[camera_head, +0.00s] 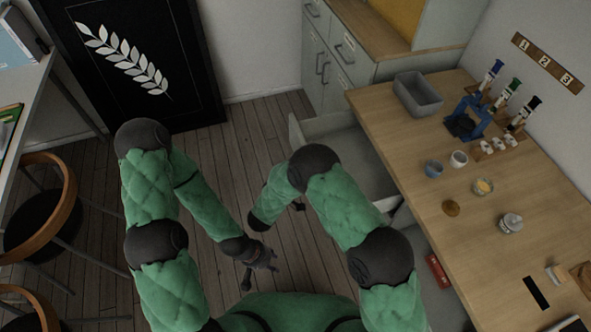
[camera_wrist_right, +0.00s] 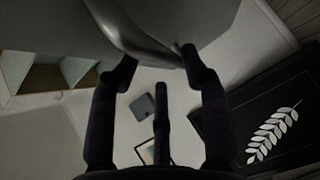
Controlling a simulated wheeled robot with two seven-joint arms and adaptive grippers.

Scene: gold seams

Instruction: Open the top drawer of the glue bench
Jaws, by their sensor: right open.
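The glue bench (camera_head: 455,165) has a wooden top and stands on the right in the head view. A pale drawer (camera_head: 362,158) juts out from its left side, open, its inside partly hidden by my right arm. In the right wrist view, my right gripper (camera_wrist_right: 157,68) is open at a curved grey bar (camera_wrist_right: 135,42), which looks like a drawer handle, on a pale front. The bar lies close to the fingertips; I cannot tell whether they touch it. My left gripper (camera_head: 260,270) hangs over the floor, away from the bench, with its fingers looking spread.
On the bench stand a grey bin (camera_head: 418,95), a blue rack (camera_head: 468,120), cups and a jar (camera_head: 510,222). A red box (camera_head: 437,270) shows low by the bench. Grey cabinets (camera_head: 335,60) stand behind. Stools (camera_head: 45,215) are at left; floor between is clear.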

